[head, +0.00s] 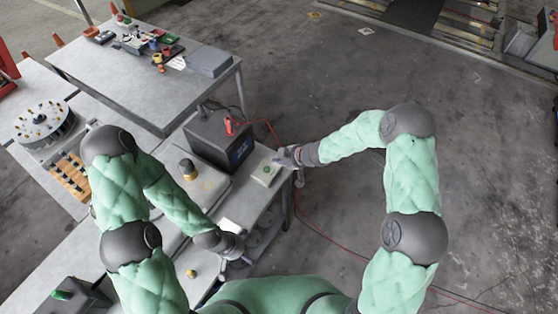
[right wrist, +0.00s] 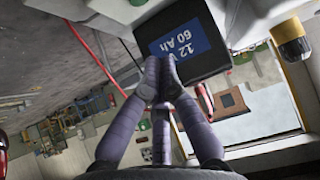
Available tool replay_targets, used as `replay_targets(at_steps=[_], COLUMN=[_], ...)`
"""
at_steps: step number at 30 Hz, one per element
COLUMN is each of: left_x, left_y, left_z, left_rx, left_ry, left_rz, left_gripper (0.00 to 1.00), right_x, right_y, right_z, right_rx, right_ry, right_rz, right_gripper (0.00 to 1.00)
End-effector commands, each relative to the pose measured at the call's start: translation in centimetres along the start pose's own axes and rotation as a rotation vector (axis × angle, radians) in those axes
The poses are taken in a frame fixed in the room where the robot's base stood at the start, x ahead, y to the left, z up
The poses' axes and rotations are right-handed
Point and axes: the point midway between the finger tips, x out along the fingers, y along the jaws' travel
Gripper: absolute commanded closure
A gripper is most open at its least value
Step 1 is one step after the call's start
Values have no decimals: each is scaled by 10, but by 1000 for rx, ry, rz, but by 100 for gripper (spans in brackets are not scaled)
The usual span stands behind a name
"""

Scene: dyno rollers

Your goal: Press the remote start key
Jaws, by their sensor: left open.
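A small pale box with a green button (head: 266,172) lies near the bench's right edge, beside the dark battery box; I cannot tell for sure that it is the remote start key. My right gripper (head: 281,157) is just above and right of this box in the head view; touching or apart cannot be told. In the right wrist view its two fingertips (right wrist: 166,72) come together with nothing visible between them, in front of the battery's blue label. My left gripper (head: 241,258) is open and low over the bench's near part; its fingers are partly hidden.
The battery box (head: 218,141), marked 12 V 60 Ah in the right wrist view (right wrist: 180,40), carries a red clamp (head: 231,126) and cable. A yellow-and-black beacon (head: 187,168) stands left. A second table (head: 128,80) holds small parts. Floor at right is open.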

Motion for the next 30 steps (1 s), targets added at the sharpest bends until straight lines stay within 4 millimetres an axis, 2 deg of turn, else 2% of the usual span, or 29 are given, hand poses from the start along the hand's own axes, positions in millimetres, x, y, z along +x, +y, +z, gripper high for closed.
replay_targets(at_steps=[1, 6, 10, 12, 21, 30], left_x=[2, 5, 5, 6, 7, 7], left_y=[-1, -2, -2, -2, -3, -3], left_z=[0, 0, 0, 0, 0, 0], left_rx=[0, 0, 0, 0, 0, 0], left_ry=[0, 0, 0, 0, 0, 0], left_rz=[0, 0, 0, 0, 0, 0], left_gripper=[0, 0, 0, 0, 0, 0], right_x=[12, 44, 66, 74, 92, 93], right_y=[-1, -2, -2, -1, 0, 0], right_z=[1, 1, 1, 8, 27, 29], right_rx=[0, 0, -1, 3, 1, 0], right_ry=[-1, -1, -1, -1, -1, 0], right_rz=[-3, -3, -3, -1, 0, 0], right_gripper=[100, 100, 100, 100, 100, 100])
